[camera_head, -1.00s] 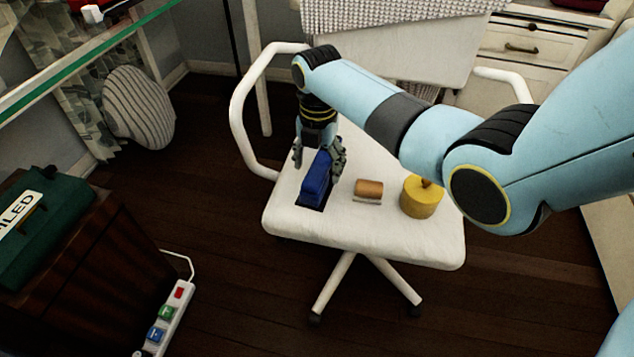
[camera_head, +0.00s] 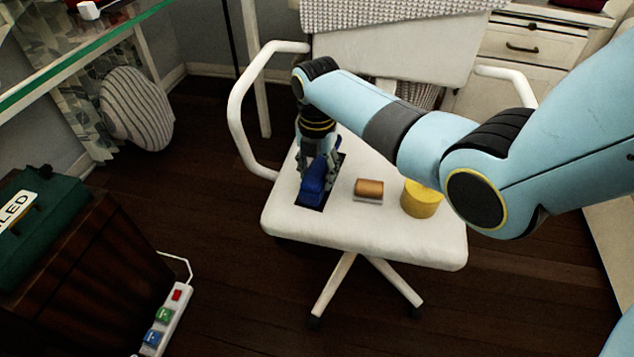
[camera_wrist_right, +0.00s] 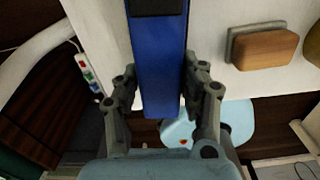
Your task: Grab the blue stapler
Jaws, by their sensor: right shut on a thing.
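The blue stapler (camera_head: 314,186) is at the left part of the white chair seat (camera_head: 285,225), over a dark flat patch. My right gripper (camera_head: 318,168) reaches down from above and is shut on the stapler, with a finger on each side of it. In the right wrist view the stapler (camera_wrist_right: 160,65) lies between the two fingers of my right gripper (camera_wrist_right: 160,95). I cannot tell whether the stapler still touches the seat. My left gripper is not in view.
A brown block with a grey base (camera_head: 369,189) and a yellow cylinder (camera_head: 421,199) stand on the seat to the right. The chair's white armrest (camera_head: 240,110) curves close on the left. A green case (camera_head: 40,225) sits on a dark wooden cabinet (camera_head: 95,290) at left.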

